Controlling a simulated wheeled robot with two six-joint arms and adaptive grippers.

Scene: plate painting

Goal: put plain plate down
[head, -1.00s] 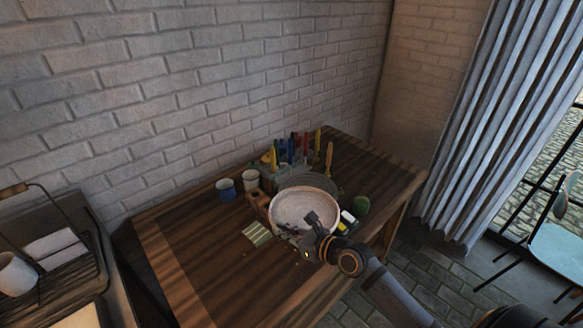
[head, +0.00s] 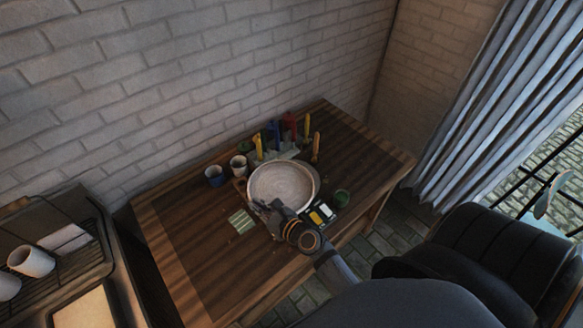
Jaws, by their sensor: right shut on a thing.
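A plain whitish plate (head: 281,184) is over the wooden table (head: 190,240), its pale inner face turned up toward me. My right gripper (head: 268,208) is shut on the near rim of the plate. Its arm comes in from the lower right. I cannot tell whether the underside of the plate touches anything. A dark round surface shows partly behind the plate on its right side. My left gripper is not in view.
Brushes and coloured tubes (head: 273,136) stand behind the plate. A blue cup (head: 214,176) and a white cup (head: 239,165) are to its left. A paint set (head: 321,213) and a green pot (head: 342,198) are to its right. A striped cloth (head: 241,221) lies left of the gripper. The table's left part is clear.

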